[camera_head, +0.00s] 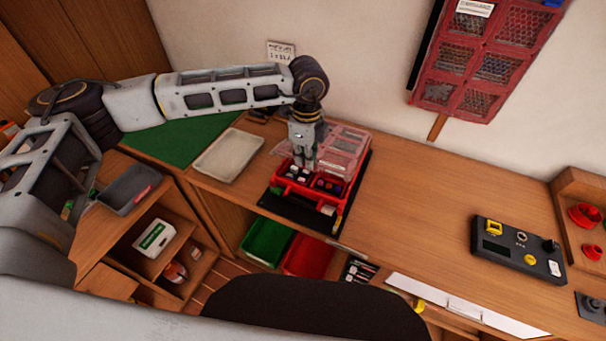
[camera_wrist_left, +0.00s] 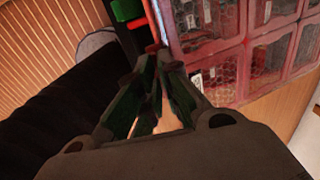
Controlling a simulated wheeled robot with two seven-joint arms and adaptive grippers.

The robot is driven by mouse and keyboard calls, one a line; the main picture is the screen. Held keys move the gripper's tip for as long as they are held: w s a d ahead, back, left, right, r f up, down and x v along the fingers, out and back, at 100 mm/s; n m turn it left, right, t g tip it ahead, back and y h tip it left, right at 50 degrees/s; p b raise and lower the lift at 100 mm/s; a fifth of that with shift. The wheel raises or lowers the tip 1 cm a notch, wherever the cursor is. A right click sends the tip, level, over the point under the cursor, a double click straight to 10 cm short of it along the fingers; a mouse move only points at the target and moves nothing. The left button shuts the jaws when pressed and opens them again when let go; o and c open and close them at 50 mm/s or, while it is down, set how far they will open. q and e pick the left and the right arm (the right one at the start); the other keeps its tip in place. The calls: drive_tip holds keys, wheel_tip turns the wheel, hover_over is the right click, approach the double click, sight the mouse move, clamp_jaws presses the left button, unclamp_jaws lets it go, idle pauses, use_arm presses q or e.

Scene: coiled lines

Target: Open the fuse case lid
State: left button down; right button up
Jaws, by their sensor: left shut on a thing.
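The red fuse case (camera_head: 283,192) stands on a black mat on the wooden bench, with small dark and white parts in its compartments. Its clear, red-framed lid (camera_head: 343,146) is raised and tilted toward the back, behind the tray. My left gripper (camera_head: 306,167) reaches down over the case at the lid's left side. It is shut on the lid's edge, though the arm partly hides the contact. The left gripper's fingers also show in the left wrist view (camera_wrist_left: 157,72), drawn together. My right gripper is not in view.
A black control box (camera_head: 517,250) stands at the right. The bench between case and box is clear.

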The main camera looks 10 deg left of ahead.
use_arm(q)
drive_tip(key=w+d+r, duration=0.1)
drive_tip(key=w+r, duration=0.4)
drive_tip(key=r, duration=0.5)
drive_tip(key=shift+w+d, duration=0.3)
drive_tip(key=shift+d, duration=0.05)
drive_tip(key=shift+f, duration=0.1)
